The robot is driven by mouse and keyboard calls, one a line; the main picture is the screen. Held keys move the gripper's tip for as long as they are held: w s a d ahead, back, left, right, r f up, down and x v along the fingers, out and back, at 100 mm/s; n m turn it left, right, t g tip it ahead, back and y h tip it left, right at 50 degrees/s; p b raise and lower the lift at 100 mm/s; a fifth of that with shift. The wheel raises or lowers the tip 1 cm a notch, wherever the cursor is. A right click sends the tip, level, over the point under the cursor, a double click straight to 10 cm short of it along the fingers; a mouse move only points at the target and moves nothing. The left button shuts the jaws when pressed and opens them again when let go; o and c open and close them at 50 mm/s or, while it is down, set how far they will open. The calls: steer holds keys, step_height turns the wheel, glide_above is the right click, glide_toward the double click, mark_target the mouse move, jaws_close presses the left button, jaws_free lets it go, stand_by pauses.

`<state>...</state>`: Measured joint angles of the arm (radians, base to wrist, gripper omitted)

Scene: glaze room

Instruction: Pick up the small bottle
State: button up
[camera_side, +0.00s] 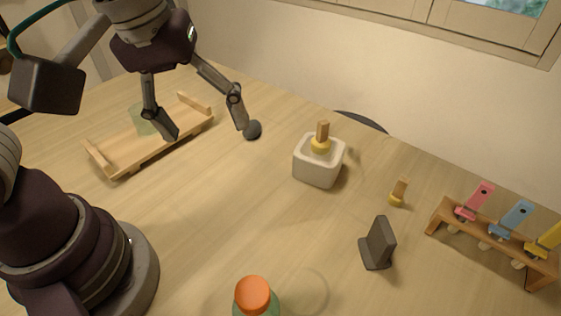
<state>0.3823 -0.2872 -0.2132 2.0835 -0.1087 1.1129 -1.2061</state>
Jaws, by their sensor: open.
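A bottle (254,296) with an orange cap and a greenish, see-through body stands at the bottom edge of the side view. Its lower part is cut off by the frame. My gripper (210,129) is at the upper left, with its two fingers spread wide and nothing between them. It is well apart from the bottle, farther back and to the left in the picture.
A wooden tray (126,155) with a pale green piece (145,121) lies behind my left finger. A white pot (316,172) holds a wooden-handled tool; a similar piece (398,193) stands right. A dark stand (379,246) and a tool rack (497,244) are farther right.

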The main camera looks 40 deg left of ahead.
mark_target(252, 291)
steer(key=s+d+f+n+g, duration=0.1)
steer(key=s+d+n, duration=0.2)
steer(key=d+n, duration=0.15)
steer(key=s+d+f+n+g, duration=0.1)
steer(key=s+d+n+g, duration=0.15)
steer(key=d, duration=0.35)
steer(key=shift+n+t, duration=0.35)
steer(key=shift+n, duration=0.15)
steer(key=f, duration=1)
steer(key=shift+s+d, duration=0.2)
steer(key=shift+d, duration=0.15)
steer(key=shift+r, duration=0.1)
jaws_close()
